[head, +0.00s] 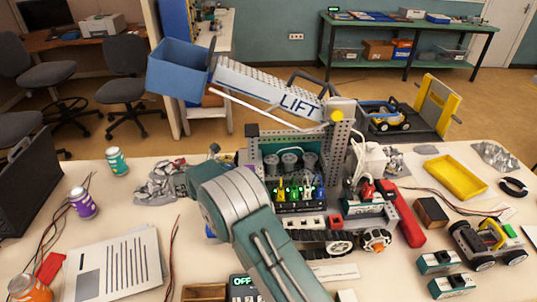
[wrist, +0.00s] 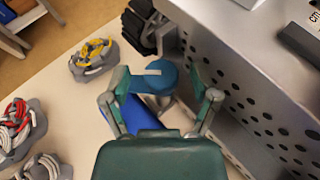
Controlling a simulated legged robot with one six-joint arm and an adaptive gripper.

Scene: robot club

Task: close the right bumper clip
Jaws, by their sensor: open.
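In the wrist view, my gripper (wrist: 159,76) is open. Its fingers stand either side of a round blue cap (wrist: 162,76) with a blue body below it. Whether they touch it cannot be told, and the palm hides its lower part. I cannot tell for sure whether this blue part is the bumper clip, or whether it is open or closed. It is beside the perforated grey metal side (wrist: 265,85) of the machine. In the head view, the machine with its LIFT arm (head: 270,87) stands on the table, and my arm hides its near left part. My gripper is hidden there.
Cable coils, one yellow (wrist: 93,55) and one red (wrist: 15,125), lie left of my gripper. A black ribbed part (wrist: 148,25) stands just beyond it. The head view shows a yellow tray (head: 456,177), drink cans, papers (head: 115,265) and a small vehicle (head: 487,243) on the table.

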